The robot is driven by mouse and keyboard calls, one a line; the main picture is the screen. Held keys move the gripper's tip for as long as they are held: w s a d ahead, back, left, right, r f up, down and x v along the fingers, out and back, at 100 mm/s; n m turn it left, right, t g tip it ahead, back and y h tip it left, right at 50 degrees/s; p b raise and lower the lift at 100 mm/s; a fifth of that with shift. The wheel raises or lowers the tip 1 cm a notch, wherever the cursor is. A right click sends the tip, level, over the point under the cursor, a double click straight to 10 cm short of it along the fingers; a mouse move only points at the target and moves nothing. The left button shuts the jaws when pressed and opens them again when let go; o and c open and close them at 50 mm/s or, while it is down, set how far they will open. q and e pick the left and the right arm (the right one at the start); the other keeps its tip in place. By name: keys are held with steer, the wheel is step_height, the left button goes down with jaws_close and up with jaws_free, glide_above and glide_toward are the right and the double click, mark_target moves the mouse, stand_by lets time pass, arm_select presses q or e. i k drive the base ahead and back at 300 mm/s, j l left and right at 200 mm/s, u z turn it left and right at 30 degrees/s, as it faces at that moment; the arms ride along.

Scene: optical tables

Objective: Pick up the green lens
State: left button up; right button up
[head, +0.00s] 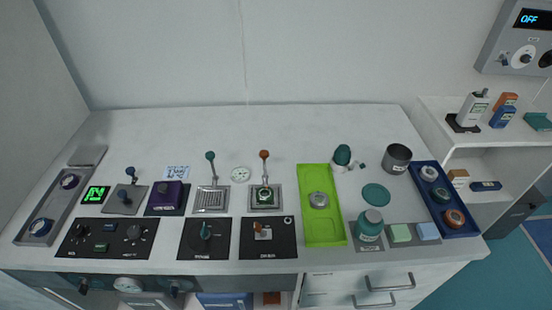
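No thing in the head view is plainly marked as the green lens. A small dark green round piece with a ring-like rim (440,195) lies in the blue tray (471,231) at the right of the table, between a pale grey one (429,173) and a red-brown one (454,218). A flat teal disc (376,194) lies left of the blue tray. Neither of my grippers is in view.
A lime-green tray (323,229) holds a round metallic piece (319,200). A teal jar (369,224), a dark cup (397,158) and a green egg-shaped thing (342,155) stand nearby. Lever and knob panels fill the left and middle. The table's back strip is clear. A shelf (450,113) stands at the right.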

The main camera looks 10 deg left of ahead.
mark_target(264, 195)
steer(key=k+u, duration=0.15)
steer(key=u, duration=0.35)
steer(key=k+j+u, duration=0.1)
steer(key=u, duration=0.4)
steer(key=k+j+u, duration=0.1)
steer(key=u, duration=0.4)
